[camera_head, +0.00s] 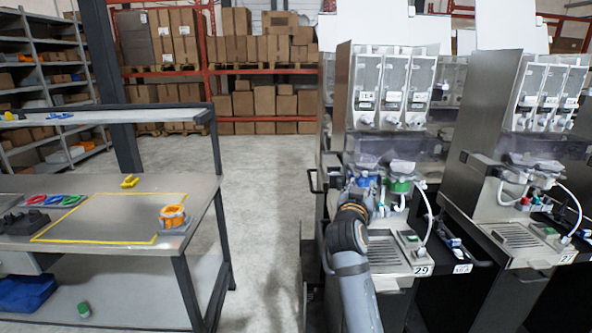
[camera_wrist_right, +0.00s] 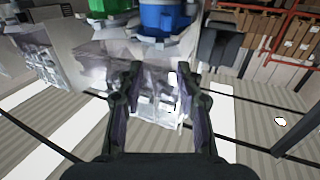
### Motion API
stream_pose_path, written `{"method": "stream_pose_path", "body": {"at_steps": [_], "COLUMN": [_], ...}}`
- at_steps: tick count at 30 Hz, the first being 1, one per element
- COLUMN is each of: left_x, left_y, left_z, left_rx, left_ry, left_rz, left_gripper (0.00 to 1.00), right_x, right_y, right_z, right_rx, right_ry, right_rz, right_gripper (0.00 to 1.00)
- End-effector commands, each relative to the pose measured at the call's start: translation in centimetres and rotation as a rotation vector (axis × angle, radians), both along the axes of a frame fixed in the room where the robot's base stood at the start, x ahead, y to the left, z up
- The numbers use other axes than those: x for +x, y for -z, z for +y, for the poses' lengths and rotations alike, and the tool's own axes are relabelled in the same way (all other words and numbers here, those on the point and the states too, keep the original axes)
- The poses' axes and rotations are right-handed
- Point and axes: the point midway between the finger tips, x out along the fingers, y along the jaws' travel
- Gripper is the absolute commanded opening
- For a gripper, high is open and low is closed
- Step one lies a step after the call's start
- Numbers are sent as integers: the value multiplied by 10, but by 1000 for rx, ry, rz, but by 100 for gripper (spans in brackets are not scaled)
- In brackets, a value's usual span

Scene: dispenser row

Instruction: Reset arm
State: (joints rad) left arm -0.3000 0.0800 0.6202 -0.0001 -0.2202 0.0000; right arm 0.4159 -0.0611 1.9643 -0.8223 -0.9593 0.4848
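My right arm reaches up from the bottom of the head view to the dispenser marked 29 (camera_head: 384,235). My right gripper (camera_head: 362,190) is at the front of this machine, close to a blue part (camera_head: 368,181) and left of a green part (camera_head: 400,186). In the right wrist view my right gripper (camera_wrist_right: 160,72) has its two fingers apart with nothing between them. The blue part (camera_wrist_right: 165,18) and the green part (camera_wrist_right: 108,8) show beyond the fingertips at the top. I cannot tell whether a finger touches anything. My left gripper is in neither view.
A second dispenser (camera_head: 483,172) stands at the right. A table (camera_head: 95,255) at the left bears an orange ring-shaped part (camera_head: 173,216) on a grey stand, a yellow outline and several coloured rings (camera_head: 57,200). Bare floor (camera_head: 262,190) lies between table and machines.

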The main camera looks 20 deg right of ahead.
Motion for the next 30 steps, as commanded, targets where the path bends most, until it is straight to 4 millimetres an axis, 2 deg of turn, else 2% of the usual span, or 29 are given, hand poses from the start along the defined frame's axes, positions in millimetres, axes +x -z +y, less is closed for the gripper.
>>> {"method": "stream_pose_path", "body": {"at_steps": [2,4,5,7,9,12,15,18,21,27,29,30], "left_x": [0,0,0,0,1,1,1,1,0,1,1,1], "left_y": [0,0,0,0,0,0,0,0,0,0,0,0], "left_z": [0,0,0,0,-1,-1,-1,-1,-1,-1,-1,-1], "left_rx": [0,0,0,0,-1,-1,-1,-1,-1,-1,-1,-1], "left_ry": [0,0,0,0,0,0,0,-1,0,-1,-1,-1], "left_rz": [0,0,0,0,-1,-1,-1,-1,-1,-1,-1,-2], "left_gripper": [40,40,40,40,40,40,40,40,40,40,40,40], "right_x": [-3,-10,-16,-37,-68,-117,-162,-202,-238,-307,-327,-323], "right_y": [10,38,55,105,159,223,267,296,316,343,347,362], "right_z": [0,0,0,2,8,22,36,49,61,84,91,90], "right_rx": [6,21,31,61,96,138,170,194,215,252,264,267], "right_ry": [-3,-13,-21,-50,-93,-168,-241,-308,-370,-495,-533,-532], "right_rz": [22,85,125,250,401,606,768,899,1009,1201,1255,1262], "right_gripper": [36,36,36,36,36,36,36,36,36,36,36,36]}}
